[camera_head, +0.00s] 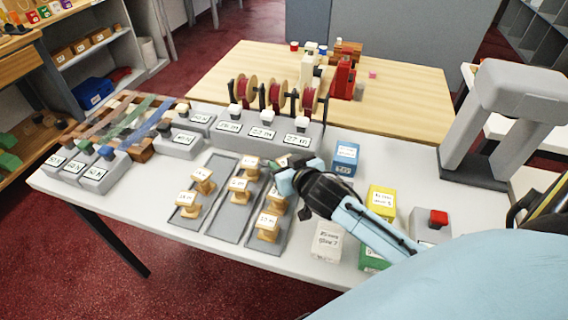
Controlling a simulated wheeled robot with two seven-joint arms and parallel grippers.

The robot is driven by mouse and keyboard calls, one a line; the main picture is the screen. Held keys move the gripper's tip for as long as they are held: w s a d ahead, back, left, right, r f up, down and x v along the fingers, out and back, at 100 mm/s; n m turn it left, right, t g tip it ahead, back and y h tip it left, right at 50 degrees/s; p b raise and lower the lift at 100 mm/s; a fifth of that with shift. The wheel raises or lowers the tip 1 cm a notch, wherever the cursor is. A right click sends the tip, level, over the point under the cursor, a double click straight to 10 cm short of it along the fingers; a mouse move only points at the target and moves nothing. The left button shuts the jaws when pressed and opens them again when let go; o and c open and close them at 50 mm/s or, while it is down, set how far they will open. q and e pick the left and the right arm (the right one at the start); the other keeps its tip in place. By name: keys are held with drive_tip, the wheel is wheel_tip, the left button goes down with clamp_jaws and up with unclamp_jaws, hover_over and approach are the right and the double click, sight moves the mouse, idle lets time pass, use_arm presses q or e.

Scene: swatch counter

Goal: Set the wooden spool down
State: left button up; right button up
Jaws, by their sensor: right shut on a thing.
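My right gripper (280,174) reaches in from the right over the back end of the right-hand grey tray (249,239). It is shut on a wooden spool (283,160), which is mostly hidden behind the jaws; I cannot tell whether it touches the tray. Two labelled wooden spools stand nearer in this tray, one in the middle (276,201) and one at the front (267,228). The middle tray (223,226) holds spools, including one at its back (251,168). The left tray (178,218) holds two more spools (204,180). My left gripper is not in view.
A grey rack with red ribbon reels (271,96) stands behind the trays. Blue (345,158), yellow (381,201) and white (327,242) boxes stand right of the trays, near my arm. A grey block with a red button (438,217) is farther right. Ribbon holders (104,173) fill the left.

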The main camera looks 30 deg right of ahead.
drive_tip(key=shift+f, duration=0.3)
drive_tip(key=shift+s+f, duration=0.1)
drive_tip(key=shift+f, duration=0.2)
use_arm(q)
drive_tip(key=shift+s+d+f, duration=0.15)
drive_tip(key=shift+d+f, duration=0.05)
use_arm(e)
drive_tip(key=o, duration=1)
drive_tip(key=shift+f, duration=0.25)
drive_tip(key=shift+s, duration=0.1)
drive_tip(key=shift+r, duration=0.3)
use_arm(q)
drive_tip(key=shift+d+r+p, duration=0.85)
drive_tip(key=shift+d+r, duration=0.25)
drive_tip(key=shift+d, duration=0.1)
use_arm(e)
drive_tip(key=d+r+v, duration=0.1)
drive_tip(key=v, duration=1.1)
drive_tip(key=shift+w+a+r, duration=0.2)
drive_tip(key=shift+a, duration=0.25)
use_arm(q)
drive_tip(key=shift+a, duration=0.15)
